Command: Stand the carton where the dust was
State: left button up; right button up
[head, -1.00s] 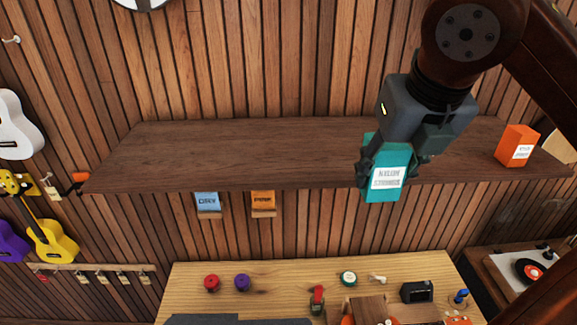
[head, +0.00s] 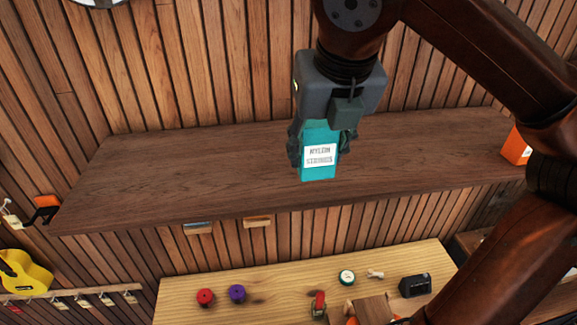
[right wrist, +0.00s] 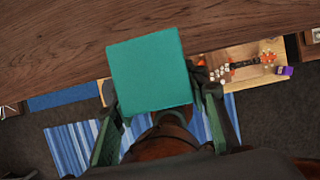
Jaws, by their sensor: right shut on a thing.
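A teal carton (head: 318,165) with a white label reading "NYLON STRINGS" is upright in my right gripper (head: 321,150), in front of the dark wooden shelf (head: 190,170) in the head view. The gripper comes from above and its fingers are shut on the carton's two sides. In the right wrist view the carton's teal face (right wrist: 150,70) fills the middle between the fingers, with the shelf edge behind it. I cannot tell whether the carton touches the shelf. No dust shows on the shelf. My left gripper is not in view.
An orange carton (head: 515,148) stands at the shelf's right end, partly behind my right arm. The shelf's left and middle are bare. Below is a wooden bench (head: 270,290) with a red spool (head: 205,297), a purple spool (head: 237,293) and a dark box (head: 415,286).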

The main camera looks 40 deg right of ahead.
jog(key=w, duration=0.1)
jog(key=w+f+p, duration=0.1)
jog(key=w+d, duration=0.1)
jog(key=w, duration=0.1)
jog(key=shift+d+f, duration=0.1)
jog(key=shift+f, duration=0.25)
jog(key=w+f, duration=0.1)
jog(key=w+f+p, duration=0.1)
jog(key=f, duration=0.1)
jog(key=w+f+p, duration=0.1)
jog(key=w+f, duration=0.1)
jog(key=shift+w+d+f, duration=0.1)
jog(key=shift+d+f, duration=0.1)
jog(key=shift+d, duration=0.15)
jog(key=x, duration=0.3)
jog(key=shift+s+a+f+p, duration=0.1)
jog(key=shift+s+a+p, duration=0.1)
jog(key=shift+a+p, duration=0.15)
jog(key=shift+f, duration=0.3)
jog(key=shift+s+d, duration=0.1)
jog(key=shift+f, duration=0.15)
jog(key=o, duration=1.2)
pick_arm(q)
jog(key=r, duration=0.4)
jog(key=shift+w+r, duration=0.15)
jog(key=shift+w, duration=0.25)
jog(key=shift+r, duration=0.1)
